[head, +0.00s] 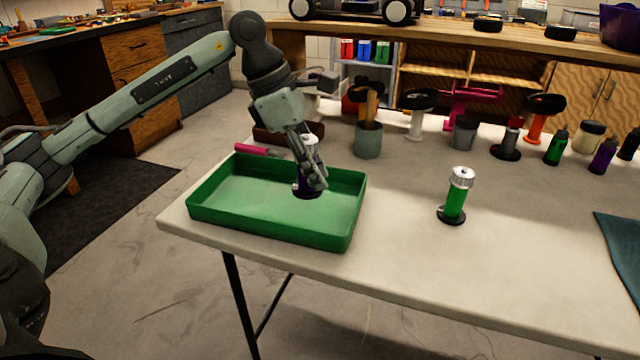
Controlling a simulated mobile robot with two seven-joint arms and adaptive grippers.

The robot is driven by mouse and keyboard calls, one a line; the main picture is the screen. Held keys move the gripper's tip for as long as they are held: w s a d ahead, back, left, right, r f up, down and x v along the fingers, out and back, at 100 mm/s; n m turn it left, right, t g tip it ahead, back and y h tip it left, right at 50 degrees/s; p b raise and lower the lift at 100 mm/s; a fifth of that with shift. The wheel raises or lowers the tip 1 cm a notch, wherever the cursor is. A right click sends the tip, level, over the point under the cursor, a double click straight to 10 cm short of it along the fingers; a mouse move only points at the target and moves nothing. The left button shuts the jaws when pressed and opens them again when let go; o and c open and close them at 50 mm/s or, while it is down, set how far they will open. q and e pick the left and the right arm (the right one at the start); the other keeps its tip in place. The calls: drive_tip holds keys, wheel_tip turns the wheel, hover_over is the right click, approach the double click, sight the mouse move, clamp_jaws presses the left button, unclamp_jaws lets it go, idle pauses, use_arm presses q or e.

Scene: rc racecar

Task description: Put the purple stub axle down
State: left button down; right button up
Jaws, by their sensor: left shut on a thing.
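The purple stub axle (308,148) has a pale metal top and a dark round base. It is upright at the back right part of the green tray (272,228), over its floor. My left gripper (312,172) comes down from above and is shut on the purple stub axle, with its fingers hiding part of it. I cannot tell whether the base touches the tray floor. My right gripper is not in view.
A green stub axle (456,197) stands on the white table (400,235) right of the tray. Behind are a grey cup (368,140), a pink-handled tool (256,150) and several wheel parts and bottles. A teal cloth (622,245) lies at the right edge. The tray's front and left are empty.

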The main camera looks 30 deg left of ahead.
use_arm(q)
drive_tip(key=shift+w+f, duration=0.3)
drive_tip(key=shift+w, duration=0.25)
drive_tip(key=shift+w+f, duration=0.3)
drive_tip(key=shift+w, duration=0.25)
drive_tip(key=shift+w+f, duration=0.15)
drive_tip(key=shift+f, duration=1.95)
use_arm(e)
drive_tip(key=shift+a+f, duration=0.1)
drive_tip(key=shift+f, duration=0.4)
use_arm(q)
drive_tip(key=shift+f, duration=0.1)
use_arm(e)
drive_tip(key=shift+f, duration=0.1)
use_arm(q)
drive_tip(key=c, duration=1.2)
unclamp_jaws()
drive_tip(key=shift+o, duration=0.4)
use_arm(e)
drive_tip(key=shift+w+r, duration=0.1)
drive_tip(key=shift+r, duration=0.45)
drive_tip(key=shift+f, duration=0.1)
